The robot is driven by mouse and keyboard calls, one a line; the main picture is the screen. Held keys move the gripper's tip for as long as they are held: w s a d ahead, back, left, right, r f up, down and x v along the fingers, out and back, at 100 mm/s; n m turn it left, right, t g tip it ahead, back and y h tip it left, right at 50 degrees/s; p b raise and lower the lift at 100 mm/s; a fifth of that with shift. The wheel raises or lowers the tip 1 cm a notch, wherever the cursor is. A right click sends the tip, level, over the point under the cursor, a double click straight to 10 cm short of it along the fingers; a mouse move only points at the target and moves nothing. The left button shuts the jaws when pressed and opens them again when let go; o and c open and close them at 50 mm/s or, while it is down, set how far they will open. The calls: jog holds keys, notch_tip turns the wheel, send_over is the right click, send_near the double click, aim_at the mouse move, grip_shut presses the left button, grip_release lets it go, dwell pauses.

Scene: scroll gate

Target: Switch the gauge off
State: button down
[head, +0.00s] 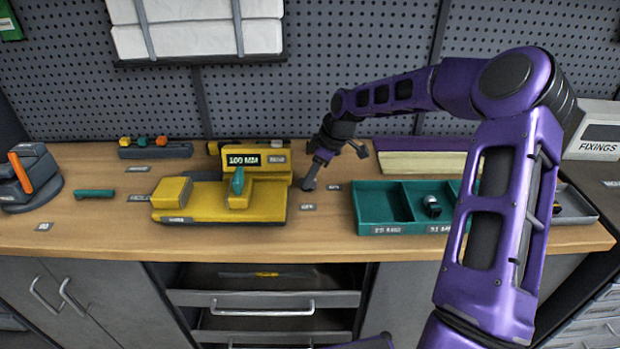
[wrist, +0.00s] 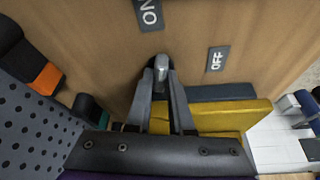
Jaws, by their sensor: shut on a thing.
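The yellow gauge (head: 262,205) stands on the wooden bench, and its dark display reads 100 MM. A yellow part also shows in the wrist view (wrist: 235,113), behind the fingers. My gripper (head: 309,185) is low over the bench just right of the gauge. In the wrist view my gripper (wrist: 161,78) is shut on a small grey knob (wrist: 162,66), mostly hidden between the fingertips. The ON label (wrist: 150,14) lies above the knob in that view, and the OFF label (wrist: 217,59) lies to its right. The knob's exact setting is unclear.
A teal tray (head: 372,212) with compartments stands right of the gauge. A teal bar (head: 95,193) lies to the left, and a rack with coloured pieces (head: 155,152) is behind it. A half-open drawer (head: 262,300) is below the bench.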

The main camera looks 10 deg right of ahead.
jog(key=m+t+b, duration=0.1)
jog(key=m, duration=0.2)
jog(key=shift+a+m+h, duration=0.1)
jog(key=shift+m+h, duration=0.3)
jog(key=m+b, duration=0.1)
jog(key=m+t+h+b, duration=0.1)
jog(key=m, duration=0.1)
jog(key=shift+s+a+f+m+b, duration=0.1)
jog(key=shift+a+m+b, duration=0.05)
jog(key=shift+m+b, duration=0.15)
jog(key=m+h+b, duration=0.1)
jog(key=m+b, duration=0.1)
jog(key=m, duration=0.1)
jog(key=shift+a+m+t+b, duration=0.1)
jog(key=shift+m+t+b, duration=0.2)
jog(key=shift+t+b, duration=0.1)
jog(key=shift+m+h+b, duration=1)
jog(key=shift+m+b, duration=0.2)
jog(key=shift+m, duration=0.9)
jog(key=c, duration=0.8)
grip_release()
